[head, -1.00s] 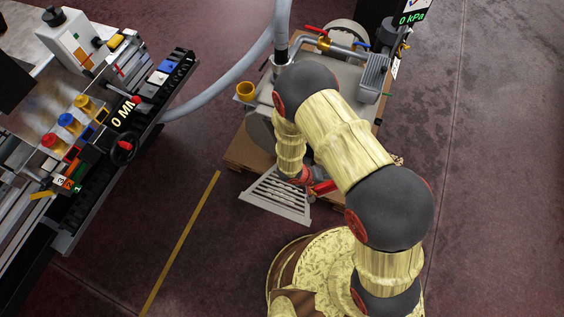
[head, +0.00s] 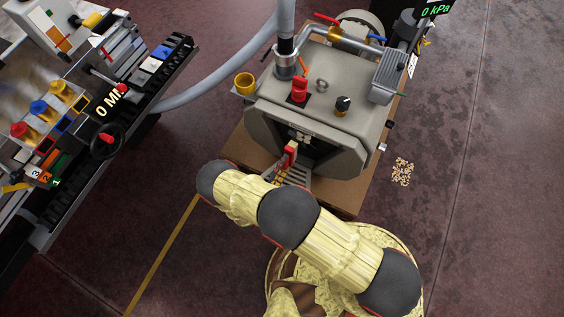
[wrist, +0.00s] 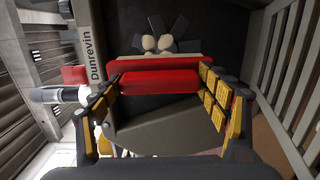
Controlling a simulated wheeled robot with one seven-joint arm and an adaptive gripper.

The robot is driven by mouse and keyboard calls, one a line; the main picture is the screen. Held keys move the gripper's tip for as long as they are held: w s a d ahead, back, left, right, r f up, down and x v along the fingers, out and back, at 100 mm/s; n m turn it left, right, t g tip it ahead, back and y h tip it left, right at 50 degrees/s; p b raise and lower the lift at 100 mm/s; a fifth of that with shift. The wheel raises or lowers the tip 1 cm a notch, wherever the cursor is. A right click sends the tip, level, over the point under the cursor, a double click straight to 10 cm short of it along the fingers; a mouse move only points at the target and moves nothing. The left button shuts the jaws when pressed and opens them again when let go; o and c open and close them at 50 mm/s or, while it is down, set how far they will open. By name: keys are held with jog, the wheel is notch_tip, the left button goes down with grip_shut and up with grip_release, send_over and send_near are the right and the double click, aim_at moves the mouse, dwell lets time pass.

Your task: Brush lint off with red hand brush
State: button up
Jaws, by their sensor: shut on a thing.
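The red hand brush (head: 291,153) is at the open front of the grey pump unit (head: 325,104). In the wrist view, the red brush (wrist: 160,82) lies crosswise between the two padded fingers of my gripper (wrist: 158,76), which is shut on it. Pale beige tufts, which look like lint (wrist: 158,43), sit just beyond the brush on a dark finned part. Small pale bits also show in the head view (head: 301,136). I cannot tell whether the brush touches them.
A slatted grey grille (wrist: 290,62) stands close at the right in the wrist view. A yellow cup (head: 244,83) is at the pump's left. Scattered pellets (head: 402,171) lie on clear floor at right.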

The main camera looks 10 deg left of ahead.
jog(key=shift+n+t+y, duration=0.5)
jog(key=shift+y, duration=0.2)
jog(key=shift+w+d+f, duration=0.1)
jog(key=shift+w+f, duration=0.05)
jog(key=shift+w, duration=1.25)
jog(key=shift+w+f, duration=0.1)
jog(key=shift+w, duration=1.25)
jog(key=shift+x, duration=1.4)
jog(key=shift+s+d+p, duration=0.2)
jog(key=shift+s+d, duration=0.15)
jog(key=shift+d, duration=0.55)
jog(key=shift+s+d+p, duration=0.15)
jog(key=shift+s+d, duration=0.15)
jog(key=shift+d, duration=0.6)
jog(key=d, duration=0.1)
jog(key=s+d, duration=0.1)
jog(key=d, duration=0.1)
jog(key=shift+d, duration=0.2)
